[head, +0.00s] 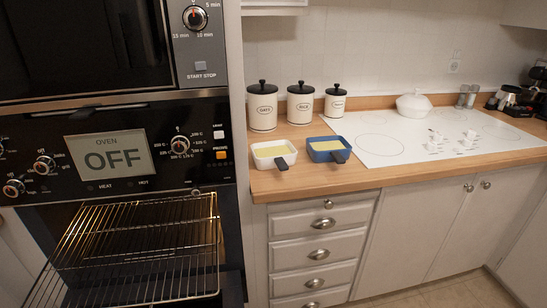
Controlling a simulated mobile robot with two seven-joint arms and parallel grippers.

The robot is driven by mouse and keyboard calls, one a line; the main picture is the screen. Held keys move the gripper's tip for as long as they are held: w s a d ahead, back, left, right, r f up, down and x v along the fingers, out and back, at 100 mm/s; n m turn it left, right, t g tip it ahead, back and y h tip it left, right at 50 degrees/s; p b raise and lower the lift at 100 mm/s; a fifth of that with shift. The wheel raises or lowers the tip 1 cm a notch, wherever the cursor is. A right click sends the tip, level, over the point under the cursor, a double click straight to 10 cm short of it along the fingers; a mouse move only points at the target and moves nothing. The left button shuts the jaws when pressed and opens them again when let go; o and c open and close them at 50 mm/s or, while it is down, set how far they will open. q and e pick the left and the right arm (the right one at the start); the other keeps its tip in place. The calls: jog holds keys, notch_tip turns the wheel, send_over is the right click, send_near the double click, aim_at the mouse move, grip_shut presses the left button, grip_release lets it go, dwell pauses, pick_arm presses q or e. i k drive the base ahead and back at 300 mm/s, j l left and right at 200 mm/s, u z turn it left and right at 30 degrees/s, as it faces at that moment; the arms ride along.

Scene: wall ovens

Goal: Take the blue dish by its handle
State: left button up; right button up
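The blue dish (317,144) sits on the wooden counter, near its front edge and left of the white cooktop. It holds something pale yellow. Its short dark handle (338,157) points toward the front edge. A white dish (262,161) with similar yellow contents and a dark handle (282,163) stands just left of it, a small gap apart. Neither of my grippers shows in the head view.
The oven (120,150) at left reads OFF, with a wire rack (150,250) pulled out low. Several lidded canisters (262,108) stand behind the dishes. The cooktop (440,135) bears a white lidded pot (413,106). Bare counter (300,182) lies before the dishes.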

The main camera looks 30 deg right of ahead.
aim_at(323, 149)
jog(key=l+z, duration=0.15)
jog(key=z, duration=0.25)
jog(key=k+l+z, duration=0.1)
jog(key=z, duration=0.3)
jog(key=l+z, duration=0.15)
jog(key=z, duration=0.2)
jog(key=i+l+u, duration=0.15)
jog(key=l, duration=0.15)
jog(key=l+u, duration=0.15)
jog(key=i+l+u, duration=0.15)
jog(key=l, duration=0.3)
